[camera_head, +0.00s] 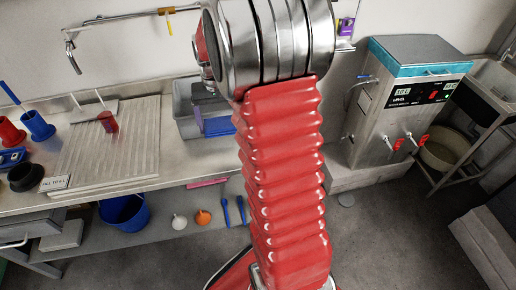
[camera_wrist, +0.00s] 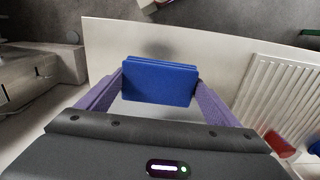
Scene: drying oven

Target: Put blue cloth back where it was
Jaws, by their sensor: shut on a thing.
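My gripper (camera_wrist: 159,86) has purple fingers, shown at the left and right in the wrist view. It is shut on the blue cloth (camera_wrist: 158,78), which looks like a flat folded stack with layered edges. The cloth is held over the pale counter (camera_wrist: 222,52); the exact gap beneath it is hard to tell. In the head view, a purple finger and a bit of blue (camera_head: 217,126) show just left of my red arm, in front of the grey bin (camera_head: 182,108). My arm hides the rest of the gripper there.
A ribbed drainer (camera_head: 105,150) lies left on the counter, with red, blue and black cups (camera_head: 26,176) nearby. A metal machine (camera_head: 390,115) with a teal band around its top stands right, beside a sink. A blue bucket (camera_head: 123,212) stands below the counter.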

